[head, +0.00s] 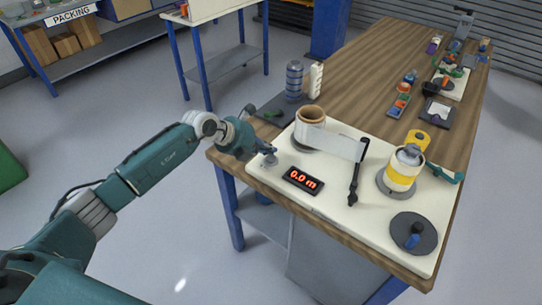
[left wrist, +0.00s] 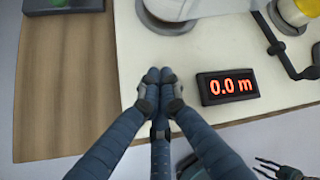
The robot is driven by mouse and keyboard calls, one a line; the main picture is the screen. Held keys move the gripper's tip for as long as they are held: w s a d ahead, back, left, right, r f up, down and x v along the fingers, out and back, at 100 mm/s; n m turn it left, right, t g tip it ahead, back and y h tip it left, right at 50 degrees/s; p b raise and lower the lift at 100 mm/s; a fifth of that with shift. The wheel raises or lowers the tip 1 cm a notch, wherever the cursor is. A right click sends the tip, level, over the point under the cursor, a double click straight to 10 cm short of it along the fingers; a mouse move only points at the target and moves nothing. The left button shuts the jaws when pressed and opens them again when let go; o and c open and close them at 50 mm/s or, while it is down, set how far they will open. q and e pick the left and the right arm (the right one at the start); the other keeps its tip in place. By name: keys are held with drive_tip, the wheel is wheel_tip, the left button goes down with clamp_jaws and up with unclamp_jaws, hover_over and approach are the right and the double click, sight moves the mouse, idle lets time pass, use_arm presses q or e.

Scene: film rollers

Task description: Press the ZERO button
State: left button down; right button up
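The dark counter display (head: 303,180) reads 0.0 m in red on the white board (head: 330,210) at the table's near edge. It also shows in the left wrist view (left wrist: 226,87). I cannot make out a button marked ZERO in either view. My left gripper (head: 268,157) is over the board's near left edge, left of the display and apart from it. In the left wrist view its fingers (left wrist: 160,80) are together, with nothing seen between them. A dark hand with spread fingers, apparently my right gripper (left wrist: 268,168), shows at the lower right, below the table edge.
A brown film roll (head: 311,118) stands behind the display, its pale film running right past a black arm (head: 354,187). A yellow-banded roller (head: 403,174) and a dark disc with blue knob (head: 413,234) stand to the right.

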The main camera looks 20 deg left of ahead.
sight(269, 158)
use_arm(q)
wheel_tip(269, 158, up, 5)
drive_tip(key=p, duration=0.4)
idle(0.9)
